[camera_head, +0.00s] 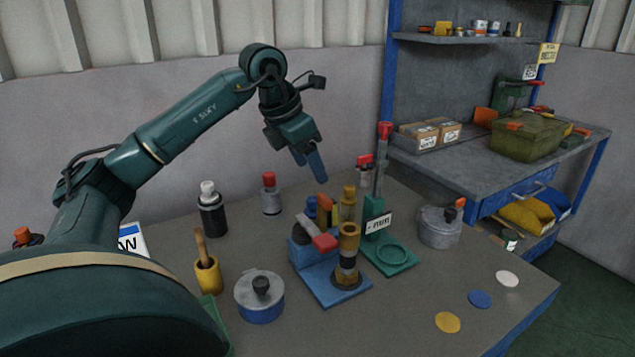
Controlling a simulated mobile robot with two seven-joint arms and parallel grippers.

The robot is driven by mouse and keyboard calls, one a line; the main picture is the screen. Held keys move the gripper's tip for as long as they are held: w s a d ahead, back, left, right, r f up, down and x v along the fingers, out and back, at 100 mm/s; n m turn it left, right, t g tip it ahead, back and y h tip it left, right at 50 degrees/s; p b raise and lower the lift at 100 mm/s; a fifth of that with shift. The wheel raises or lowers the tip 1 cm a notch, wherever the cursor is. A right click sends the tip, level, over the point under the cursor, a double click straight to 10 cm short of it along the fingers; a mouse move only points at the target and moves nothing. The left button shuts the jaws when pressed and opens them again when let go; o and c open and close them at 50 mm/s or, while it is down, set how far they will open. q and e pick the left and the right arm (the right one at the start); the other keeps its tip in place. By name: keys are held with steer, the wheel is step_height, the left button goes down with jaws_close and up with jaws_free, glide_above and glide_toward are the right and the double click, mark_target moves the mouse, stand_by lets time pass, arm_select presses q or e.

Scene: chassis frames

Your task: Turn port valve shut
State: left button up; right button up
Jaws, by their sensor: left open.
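A blue-based fixture (325,284) stands mid-table, with a brass and black upright fitting (348,258) on its plate and a red-ended grey lever (322,241) at its left. Nothing in the view is labelled as the port valve, so I cannot tell for sure that this fixture is it. My left gripper (309,166) hangs above the back of the table, higher than the fixture and apart from it. Its blue fingers point down, open, with nothing between them. My right gripper is not in view.
A green stand (391,259) with a tall red-topped column is close right of the fixture. Grey pots (440,228) and (260,297), a mortar (208,276) and bottles (212,215) stand around. Flat discs (480,299) lie front right. A shelved bench (430,157) stands behind right.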

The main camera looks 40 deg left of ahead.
arm_select(q)
steer(key=v, duration=0.5)
stand_by(0.4)
steer(key=shift+r+p, duration=0.1)
steer(key=shift+p, duration=0.2)
